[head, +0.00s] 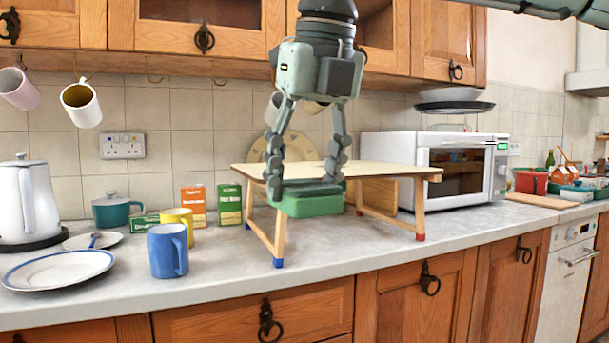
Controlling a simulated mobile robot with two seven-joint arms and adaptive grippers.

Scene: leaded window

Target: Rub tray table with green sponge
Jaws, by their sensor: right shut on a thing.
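The tray table (390,171) is a light wooden top on short folding legs with blue and red feet, standing on the counter in the middle of the head view. My right gripper (305,187) points down at the table's front left part, its two fingers shut on the green sponge (307,206). The sponge is a flat green block held level at the table's front edge, overlapping it in the view. I cannot tell whether it touches the top. My left gripper is not in view.
A white microwave (400,148) stands behind and right of the table. A blue mug (167,251), yellow mug (179,219), plate (58,270), white kettle (24,205) and teal pot (112,211) are to the left. The counter (340,257) in front of the table is clear.

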